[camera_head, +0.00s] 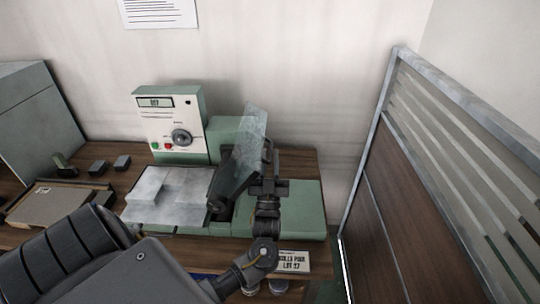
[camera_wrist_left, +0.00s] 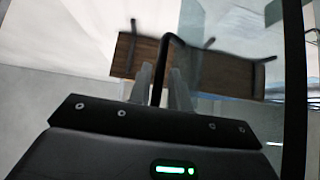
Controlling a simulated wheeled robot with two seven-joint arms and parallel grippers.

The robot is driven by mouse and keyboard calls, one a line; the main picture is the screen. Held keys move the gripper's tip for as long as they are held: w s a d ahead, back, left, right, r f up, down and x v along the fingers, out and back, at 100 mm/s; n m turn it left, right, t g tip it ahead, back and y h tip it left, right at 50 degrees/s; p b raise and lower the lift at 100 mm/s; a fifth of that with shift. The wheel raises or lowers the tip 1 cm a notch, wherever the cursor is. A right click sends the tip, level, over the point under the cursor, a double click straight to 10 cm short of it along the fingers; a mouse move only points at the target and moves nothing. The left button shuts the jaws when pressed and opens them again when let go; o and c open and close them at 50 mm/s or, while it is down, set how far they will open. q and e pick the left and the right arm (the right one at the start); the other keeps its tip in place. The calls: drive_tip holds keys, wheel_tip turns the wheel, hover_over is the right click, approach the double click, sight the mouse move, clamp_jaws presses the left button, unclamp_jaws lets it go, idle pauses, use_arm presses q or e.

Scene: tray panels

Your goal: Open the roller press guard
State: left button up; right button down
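The roller press has a green body (camera_head: 300,206) and a pale control box (camera_head: 152,122) with a dial. Its clear guard (camera_head: 250,138) stands steeply raised above the dark side bracket (camera_head: 230,184). A black bar handle is on the guard's right side. My left gripper (camera_head: 267,180) is at this handle, to the right of the guard. In the left wrist view the black handle (camera_wrist_left: 167,55) runs between the fingers of my left gripper (camera_wrist_left: 162,80), which look closed around it. The finger contact is partly hidden. My right gripper is not in view.
Small dark blocks (camera_head: 98,167) and a tan tray (camera_head: 55,203) are further left on the wooden table. A slatted partition (camera_head: 400,180) stands to the right. A label card (camera_head: 293,261) is at the front.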

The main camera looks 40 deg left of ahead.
use_arm(q)
clamp_jaws()
drive_tip(key=shift+s+a+r+n+g+y+b, duration=0.15)
drive_tip(key=shift+a+r+n+g+y+b, duration=0.15)
drive_tip(key=shift+n+g+y, duration=0.55)
drive_tip(key=shift+s+a+r+n+g+y+b, duration=0.15)
drive_tip(key=shift+r+n+g+y, duration=0.3)
drive_tip(key=shift+n, duration=0.7)
drive_tip(key=shift+s+a+r+n+g+y+b, duration=0.15)
drive_tip(key=shift+a+r+n+g+y+b, duration=0.1)
drive_tip(key=shift+n+g+y, duration=0.6)
unclamp_jaws()
drive_tip(key=shift+f, duration=0.15)
